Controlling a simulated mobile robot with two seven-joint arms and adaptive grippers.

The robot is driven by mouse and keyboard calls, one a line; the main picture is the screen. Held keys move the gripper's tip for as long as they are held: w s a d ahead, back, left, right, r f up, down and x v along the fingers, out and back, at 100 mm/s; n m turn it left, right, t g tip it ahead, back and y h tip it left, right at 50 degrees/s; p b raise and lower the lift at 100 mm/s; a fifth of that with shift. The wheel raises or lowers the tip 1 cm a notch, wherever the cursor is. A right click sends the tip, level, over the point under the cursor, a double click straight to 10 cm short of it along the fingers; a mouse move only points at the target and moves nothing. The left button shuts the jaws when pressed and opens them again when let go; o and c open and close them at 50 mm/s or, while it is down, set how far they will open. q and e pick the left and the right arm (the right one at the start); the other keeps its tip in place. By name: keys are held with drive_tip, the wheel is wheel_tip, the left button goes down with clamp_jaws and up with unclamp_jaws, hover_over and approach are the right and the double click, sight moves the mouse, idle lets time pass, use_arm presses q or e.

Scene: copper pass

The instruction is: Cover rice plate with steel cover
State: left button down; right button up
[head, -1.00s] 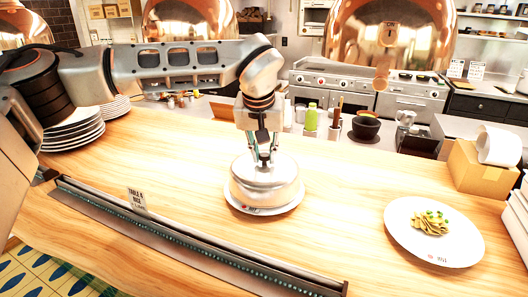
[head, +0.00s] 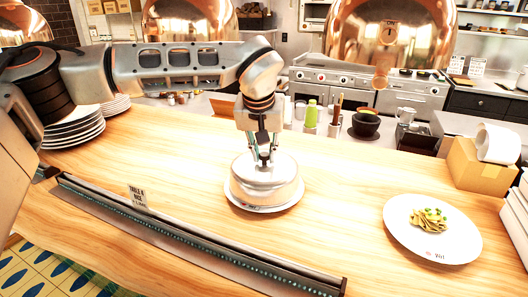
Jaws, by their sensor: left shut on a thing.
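A steel cover (head: 264,184) stands upright on a white plate (head: 270,208) in the middle of the wooden counter. It hides whatever lies on the plate, and only the plate's rim shows around it. My left gripper (head: 264,160) points straight down over the cover, its fingers shut on the top of it. A card (head: 137,196) reading something like "Table 4 Rice" stands at the rail to the left of the plate. My right gripper is not in view.
A white plate of pasta (head: 400,232) sits at the right. A cardboard box (head: 476,168) with a paper roll (head: 497,143) is behind it. Stacked plates (head: 75,130) stand at the left. A metal rail (head: 200,240) runs along the front. Copper lamps (head: 385,35) hang above.

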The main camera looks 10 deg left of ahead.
use_arm(q)
drive_tip(key=shift+p, duration=0.45)
idle(0.5)
drive_tip(key=c, duration=1.2)
unclamp_jaws()
drive_tip(key=shift+f, duration=0.1)
drive_tip(key=shift+r+p, duration=1.4)
drive_tip(key=shift+r, duration=1.15)
